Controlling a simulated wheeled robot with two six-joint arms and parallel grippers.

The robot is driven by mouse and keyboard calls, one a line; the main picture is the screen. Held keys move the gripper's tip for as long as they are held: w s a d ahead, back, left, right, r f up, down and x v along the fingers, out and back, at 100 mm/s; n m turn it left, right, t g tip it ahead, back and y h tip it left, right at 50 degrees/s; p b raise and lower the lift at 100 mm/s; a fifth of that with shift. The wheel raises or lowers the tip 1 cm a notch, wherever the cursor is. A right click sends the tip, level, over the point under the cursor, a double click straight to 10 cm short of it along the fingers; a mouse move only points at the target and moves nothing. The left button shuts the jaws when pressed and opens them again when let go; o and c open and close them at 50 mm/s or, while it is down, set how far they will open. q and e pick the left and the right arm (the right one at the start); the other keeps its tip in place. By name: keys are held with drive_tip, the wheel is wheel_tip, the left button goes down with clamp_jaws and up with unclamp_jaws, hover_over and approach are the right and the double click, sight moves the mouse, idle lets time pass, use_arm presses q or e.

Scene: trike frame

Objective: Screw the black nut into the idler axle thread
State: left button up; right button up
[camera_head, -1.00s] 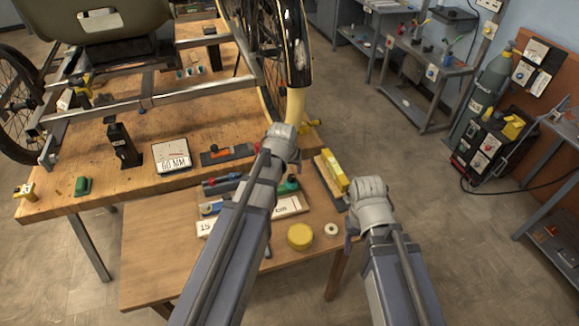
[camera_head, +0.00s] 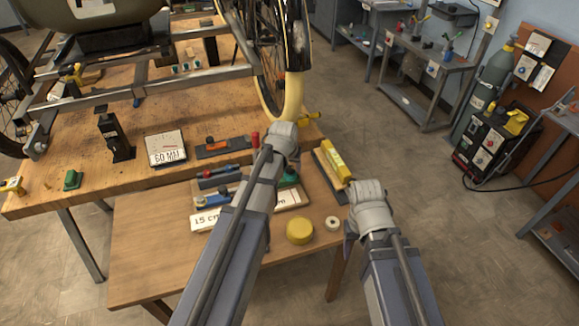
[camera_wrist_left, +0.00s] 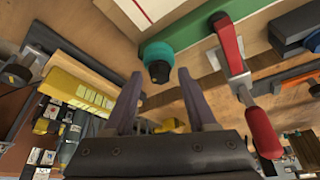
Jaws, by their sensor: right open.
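My left gripper (camera_head: 284,140) is over the workbench's right front corner in the head view, its fingers hidden by the wrist. In the left wrist view its two fingers (camera_wrist_left: 160,100) are spread with nothing between them. Just beyond them is a black rounded piece on a teal base (camera_wrist_left: 158,62); I cannot tell whether it is the black nut. A green piece (camera_head: 288,178) shows beside the left wrist in the head view. My right gripper (camera_head: 368,200) is open to the right of the small table, its fingertips mostly hidden. I cannot pick out the idler axle thread on the trike frame (camera_head: 135,80).
The workbench (camera_head: 40,200) carries a 60 mm box (camera_head: 165,148), a black stand (camera_head: 115,135) and a green block (camera_head: 72,180). The lower table (camera_head: 150,240) holds a yellow disc (camera_head: 300,230) and a white ring (camera_head: 332,223). A yellow level (camera_head: 334,160) lies near the right wrist.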

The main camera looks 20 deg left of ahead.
use_arm(q)
clamp_jaws()
idle(0.4)
drive_tip(key=m, duration=0.2)
drive_tip(key=m+h, duration=0.2)
drive_tip(key=m, duration=0.1)
drive_tip(key=shift+w+a+m+g, duration=0.15)
drive_tip(key=shift+a+m+g, duration=0.15)
drive_tip(key=m, duration=0.2)
drive_tip(key=m+g+h, duration=0.1)
drive_tip(key=m, duration=0.1)
drive_tip(key=shift+w+a+m+h, duration=0.15)
drive_tip(key=shift+m+h, duration=0.45)
drive_tip(key=shift+m, duration=0.6)
drive_tip(key=shift+c, duration=0.6)
unclamp_jaws()
drive_tip(key=shift+g, duration=0.3)
